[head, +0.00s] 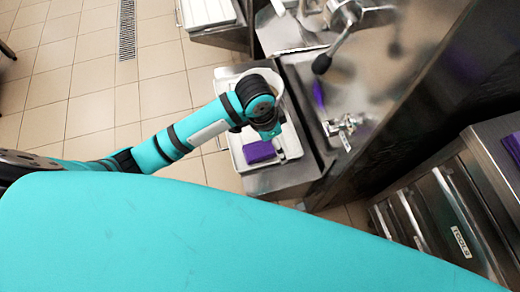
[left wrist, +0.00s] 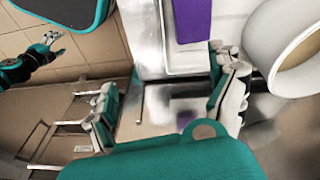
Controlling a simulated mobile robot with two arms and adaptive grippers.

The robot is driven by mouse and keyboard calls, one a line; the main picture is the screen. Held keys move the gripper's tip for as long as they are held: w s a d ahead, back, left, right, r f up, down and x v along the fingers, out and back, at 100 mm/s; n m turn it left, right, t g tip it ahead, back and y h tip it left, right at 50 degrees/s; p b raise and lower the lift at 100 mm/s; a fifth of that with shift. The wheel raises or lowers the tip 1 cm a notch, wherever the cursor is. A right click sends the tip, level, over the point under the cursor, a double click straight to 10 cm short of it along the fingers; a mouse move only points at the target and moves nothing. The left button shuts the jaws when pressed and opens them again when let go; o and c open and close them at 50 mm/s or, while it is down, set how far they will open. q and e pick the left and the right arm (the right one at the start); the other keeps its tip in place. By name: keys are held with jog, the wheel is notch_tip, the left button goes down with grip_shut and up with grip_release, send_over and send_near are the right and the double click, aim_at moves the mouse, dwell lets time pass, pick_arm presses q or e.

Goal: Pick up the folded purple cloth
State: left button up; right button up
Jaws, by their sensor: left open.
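The folded purple cloth (head: 260,151) lies in a white tray (head: 237,152) on the steel counter. In the left wrist view the purple cloth (left wrist: 192,18) shows at the top edge, partly cut off. My left gripper (head: 268,132) is just above and beyond the cloth in the head view, apart from it. In the left wrist view my left gripper (left wrist: 168,98) has its fingers wide apart with nothing between them. My right gripper (left wrist: 50,45) shows small at the upper left of that view; its jaw state is unclear.
A white round container (left wrist: 284,48) stands close to the left gripper. A steel machine with a tap (head: 346,124) rises behind the counter and reflects purple. Another purple item (head: 514,146) lies on the drawer unit (head: 440,205) at right. Tiled floor is open at left.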

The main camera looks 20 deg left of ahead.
pick_arm(q)
jog(key=w+a+r+m+y, duration=0.1)
jog(key=w+a+r+y, duration=0.1)
jog(key=w+a+r, duration=0.15)
jog(key=g+b, duration=0.1)
send_over(260, 149)
notch_tip(260, 149, down, 12)
jog(key=shift+w+d+r, duration=0.1)
jog(key=shift+w+r, duration=0.05)
jog(key=shift+r, duration=0.05)
jog(key=shift+f, duration=0.4)
notch_tip(260, 149, down, 5)
jog(key=c, duration=1.3)
pick_arm(e)
jog(key=shift+s+a+f, duration=0.1)
jog(key=shift+a+f, duration=0.45)
jog(key=shift+f, duration=0.25)
